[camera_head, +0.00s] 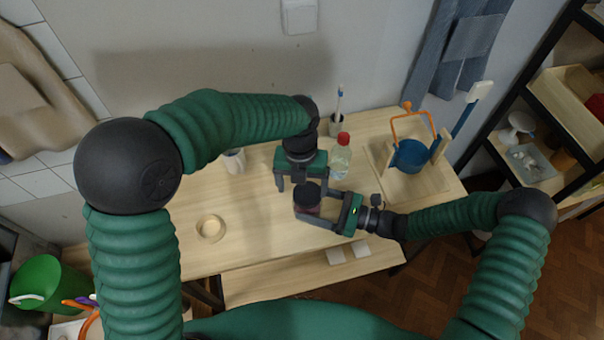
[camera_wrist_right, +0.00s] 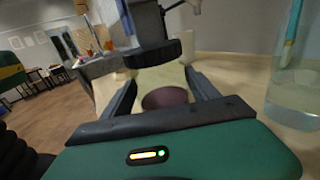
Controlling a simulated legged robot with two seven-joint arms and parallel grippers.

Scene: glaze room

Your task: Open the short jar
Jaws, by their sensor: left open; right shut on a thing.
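The short jar (camera_head: 306,207) has a dark lid (camera_head: 307,189) and a dark reddish body. It stands upright near the middle of the table, between the fingers of my right gripper (camera_head: 322,208), which is shut on its body from the right. I cannot tell whether the lid is seated tightly. My left gripper (camera_head: 302,183) is open and points down just above the lid, with its fingers to either side. The jar's lower part is partly hidden.
A cup with a brush (camera_head: 337,125) is farther back. A wooden tray with a blue pot (camera_head: 410,157) is at right. A shallow round dish (camera_head: 211,228) is left; table around it is clear.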

